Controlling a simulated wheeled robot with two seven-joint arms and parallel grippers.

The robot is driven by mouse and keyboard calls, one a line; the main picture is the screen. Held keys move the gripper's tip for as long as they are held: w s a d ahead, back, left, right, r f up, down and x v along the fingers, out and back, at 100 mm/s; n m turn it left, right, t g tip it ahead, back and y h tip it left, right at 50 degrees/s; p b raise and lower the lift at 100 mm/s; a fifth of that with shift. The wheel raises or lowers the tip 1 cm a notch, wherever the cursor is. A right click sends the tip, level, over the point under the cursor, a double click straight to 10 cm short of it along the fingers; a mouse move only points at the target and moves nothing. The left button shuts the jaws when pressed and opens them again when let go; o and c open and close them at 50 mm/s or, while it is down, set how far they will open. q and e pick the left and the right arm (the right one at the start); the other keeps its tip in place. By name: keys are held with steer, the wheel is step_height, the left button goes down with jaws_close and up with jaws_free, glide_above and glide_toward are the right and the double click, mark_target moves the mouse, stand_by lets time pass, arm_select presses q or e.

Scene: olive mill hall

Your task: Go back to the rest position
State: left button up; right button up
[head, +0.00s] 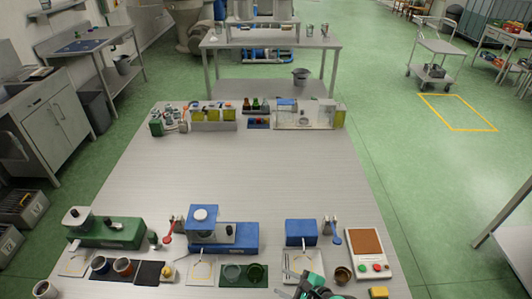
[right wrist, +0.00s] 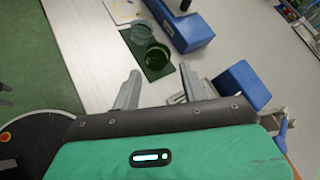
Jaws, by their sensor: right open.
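My right gripper (head: 312,288) shows at the bottom edge of the head view, with its green housing low over the near side of the table (head: 235,172). In the right wrist view its two grey fingers (right wrist: 160,76) stand apart with nothing between them. Beyond the fingertips are two green glass cups (right wrist: 148,48) on a dark green mat (right wrist: 153,66). A blue block (right wrist: 242,86) lies to the right of the fingers. My left gripper is in neither view.
Around the right gripper stand a white tray (head: 287,262), a small brown cup (head: 343,274) and a panel with buttons (head: 388,268). A blue device (head: 238,236) stands farther left. Racks and bottles (head: 212,120) line the far edge. The table's middle is clear.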

steer(key=s+d+r+n+g+h, duration=0.2)
steer(key=s+d+r+n+h, duration=0.25)
steer(key=s+d+n, duration=0.55)
steer(key=s+d+r+n+g+h, duration=0.2)
steer(key=s+d+r+n+h, duration=0.4)
steer(key=n, duration=0.7)
steer(key=s+d+f+g+y+b, duration=0.1)
steer(key=s+f+b, duration=0.1)
steer(key=f, duration=1.7)
steer(key=s+f+g+y+b, duration=0.1)
steer(key=f+b, duration=0.1)
steer(key=f, duration=1.6)
arm_select(q)
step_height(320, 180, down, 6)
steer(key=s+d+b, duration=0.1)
steer(key=b, duration=0.1)
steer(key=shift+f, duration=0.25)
arm_select(e)
steer(key=s+d+f+g, duration=0.1)
steer(key=s+d+f, duration=0.2)
steer(key=s+f, duration=1.5)
step_height(320, 180, down, 4)
steer(key=shift+s+d+r+h, duration=0.1)
steer(key=shift+s+d+h, duration=0.1)
steer(key=shift+h, duration=0.15)
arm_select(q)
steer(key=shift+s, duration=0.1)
